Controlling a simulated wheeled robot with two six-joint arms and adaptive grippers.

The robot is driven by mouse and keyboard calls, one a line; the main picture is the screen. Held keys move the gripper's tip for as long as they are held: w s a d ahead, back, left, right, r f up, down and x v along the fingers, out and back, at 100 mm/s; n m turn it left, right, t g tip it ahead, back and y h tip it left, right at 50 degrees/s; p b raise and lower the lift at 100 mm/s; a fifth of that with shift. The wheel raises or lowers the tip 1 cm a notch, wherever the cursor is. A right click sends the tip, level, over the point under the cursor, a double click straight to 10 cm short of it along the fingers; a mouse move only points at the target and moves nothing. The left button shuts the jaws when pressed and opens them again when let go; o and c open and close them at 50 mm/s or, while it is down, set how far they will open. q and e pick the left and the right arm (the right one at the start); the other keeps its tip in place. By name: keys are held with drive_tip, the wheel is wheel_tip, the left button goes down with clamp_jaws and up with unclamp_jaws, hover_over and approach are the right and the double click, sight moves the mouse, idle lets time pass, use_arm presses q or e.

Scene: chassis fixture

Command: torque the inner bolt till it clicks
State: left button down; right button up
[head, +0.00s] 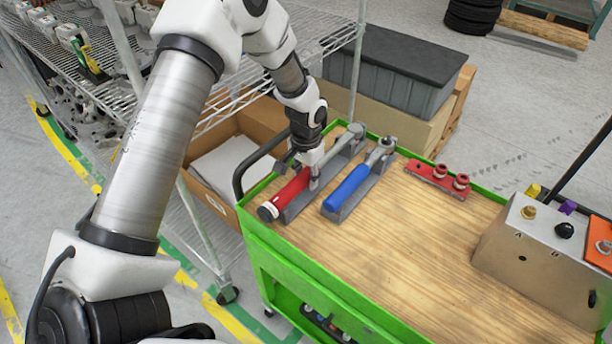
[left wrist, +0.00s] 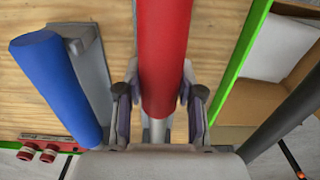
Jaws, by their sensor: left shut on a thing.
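A red-handled torque wrench (head: 292,191) lies in a grey holder (head: 291,213) at the left end of the green cart's wooden top. My left gripper (head: 313,180) comes down from above and is shut on it; the left wrist view shows the red handle (left wrist: 165,45) between both fingers (left wrist: 160,100). A blue-handled wrench (head: 348,187) lies in a parallel holder to the right; its handle also shows in the left wrist view (left wrist: 55,85). The fixture box (head: 525,250) at the right carries a brass bolt (head: 528,212), a dark bolt (head: 565,230) and a pale bolt (head: 603,246). My right gripper is not seen.
A red socket rack (head: 437,177) lies near the cart's far edge. The middle of the wooden top (head: 400,260) is clear. A green rim (head: 300,268) edges the cart. A wire shelf (head: 100,60) and an open cardboard box (head: 240,140) stand beyond its left side.

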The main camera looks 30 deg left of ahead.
use_arm(q)
drive_tip(key=shift+w+r+p, duration=0.1)
drive_tip(key=shift+r+p, duration=0.5)
drive_tip(key=shift+r, duration=0.15)
wheel_tip(320, 180, up, 6)
drive_tip(key=p, duration=0.5)
drive_tip(key=shift+f, duration=0.2)
